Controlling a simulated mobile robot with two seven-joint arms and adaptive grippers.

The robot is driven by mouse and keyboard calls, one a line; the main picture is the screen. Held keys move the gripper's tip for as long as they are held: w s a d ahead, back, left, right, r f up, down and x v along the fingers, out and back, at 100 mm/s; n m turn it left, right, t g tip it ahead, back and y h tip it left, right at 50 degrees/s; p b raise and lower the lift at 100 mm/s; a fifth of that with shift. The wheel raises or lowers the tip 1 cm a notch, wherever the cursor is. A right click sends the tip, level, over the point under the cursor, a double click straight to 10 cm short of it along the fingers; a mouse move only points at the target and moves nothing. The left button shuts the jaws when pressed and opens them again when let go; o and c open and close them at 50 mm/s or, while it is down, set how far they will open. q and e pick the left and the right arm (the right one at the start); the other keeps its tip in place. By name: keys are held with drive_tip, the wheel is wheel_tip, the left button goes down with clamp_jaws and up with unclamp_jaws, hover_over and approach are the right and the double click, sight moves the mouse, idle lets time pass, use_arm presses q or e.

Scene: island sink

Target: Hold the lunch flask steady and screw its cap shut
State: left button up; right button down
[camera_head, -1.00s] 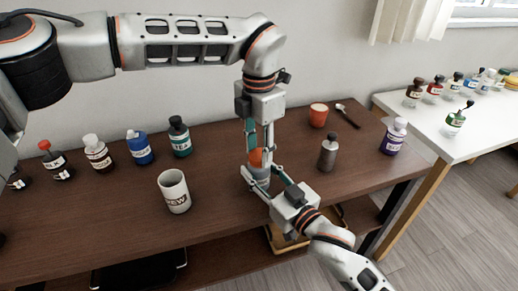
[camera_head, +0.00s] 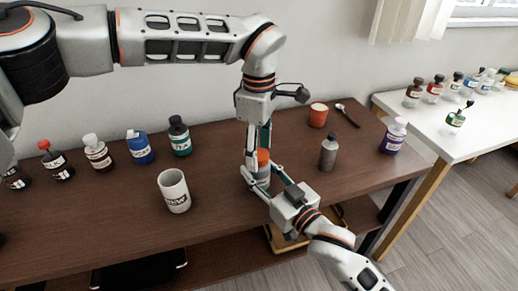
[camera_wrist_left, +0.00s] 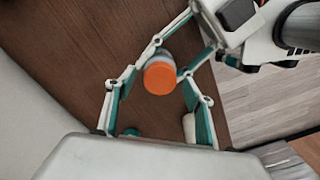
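The lunch flask (camera_head: 263,178) stands upright on the brown table, with its orange cap (camera_head: 263,157) on top. In the left wrist view the round cap (camera_wrist_left: 160,78) shows from above, over the grey flask top (camera_wrist_left: 163,57). My right gripper (camera_head: 262,181) reaches in from the front right and is shut around the flask body. My left gripper (camera_head: 257,158) points down over the flask. Its fingers are open on either side of the cap, with gaps visible in the wrist view. The fingers partly hide the flask in the head view.
A white mug (camera_head: 174,192) stands left of the flask, with several bottles along the back left. The table's middle front is clear.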

use_arm(q)
wheel_tip(320, 180, up, 12)
idle(0.6)
use_arm(e)
drive_tip(key=c, duration=1.2)
unclamp_jaws()
drive_tip(key=shift+c, duration=0.2)
drive_tip(key=v, duration=1.2)
use_arm(q)
drive_tip(key=shift+s, duration=0.1)
use_arm(e)
drive_tip(key=shift+s, duration=0.15)
